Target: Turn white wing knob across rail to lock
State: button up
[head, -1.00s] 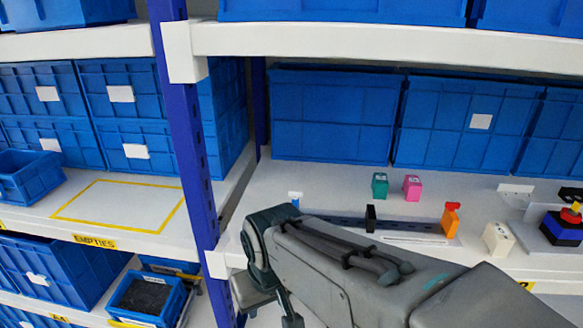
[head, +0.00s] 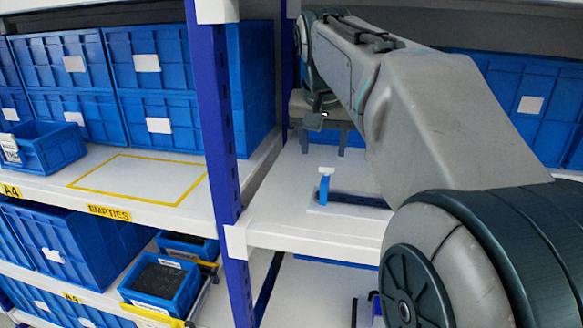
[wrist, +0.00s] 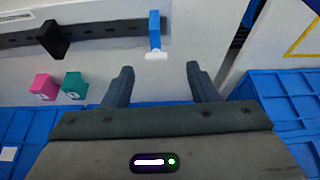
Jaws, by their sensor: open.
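The white wing knob (head: 325,171) sits on a blue upright piece at the left end of the dark rail (head: 358,199) on the shelf. In the wrist view the white knob (wrist: 156,56) is at the end of the blue piece (wrist: 155,30), beside the rail (wrist: 100,32). My gripper (head: 322,148) is open and empty, above and behind the knob in the head view. In the wrist view the knob appears between and just beyond the fingertips of my gripper (wrist: 159,66); I see no contact.
A black piece (wrist: 53,39) stands on the rail. Pink (wrist: 43,87) and teal (wrist: 75,85) blocks stand near it. Blue bins (wrist: 285,105) line the back of the shelf. A blue rack post (head: 213,130) stands left of the knob. My arm hides the shelf's right part.

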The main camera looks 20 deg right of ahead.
aim_at(326, 167)
jog(key=shift+w+d+r+m, duration=0.1)
jog(key=shift+w+d+m, duration=0.25)
jog(key=shift+d, duration=0.25)
jog(key=b+x, duration=0.1)
jog(key=x, duration=0.5)
jog(key=shift+w+d+f+b, duration=0.1)
jog(key=shift+w+f+b, duration=0.1)
jog(key=shift+f+b, duration=0.15)
jog(key=c, duration=1)
